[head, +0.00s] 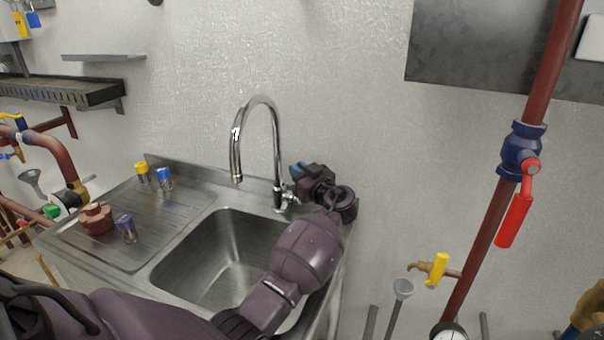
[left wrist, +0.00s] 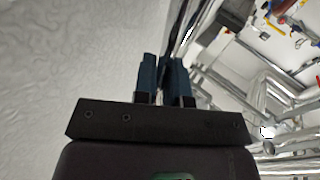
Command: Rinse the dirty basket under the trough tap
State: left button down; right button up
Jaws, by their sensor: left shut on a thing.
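The trough tap (head: 262,103) is a chrome gooseneck at the back of the steel sink, its spout over the basin (head: 205,262). No water shows at the spout. My left gripper (head: 297,170) is at the right of the tap base, beside its handle, with its blue fingers close together. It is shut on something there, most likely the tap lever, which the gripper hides. The fingers (left wrist: 165,78) also show in the left wrist view. Small metal baskets with yellow (head: 142,175), blue (head: 164,179) and purple (head: 126,228) tops stand on the drainboard. I cannot tell which is dirty. My right gripper is out of view.
A red-brown fitting (head: 96,218) sits on the drainboard (head: 150,235). My left arm reaches across the front and right of the basin. The visible part of the basin is empty. A red pipe with a blue valve (head: 521,150) stands to the right.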

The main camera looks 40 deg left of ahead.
pick_arm(q)
jog(key=c, duration=1.2)
grip_release()
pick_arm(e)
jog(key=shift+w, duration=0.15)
pick_arm(q)
jog(key=shift+r, duration=0.3)
jog(key=shift+r+p, duration=0.75)
jog(key=shift+r, duration=8.95)
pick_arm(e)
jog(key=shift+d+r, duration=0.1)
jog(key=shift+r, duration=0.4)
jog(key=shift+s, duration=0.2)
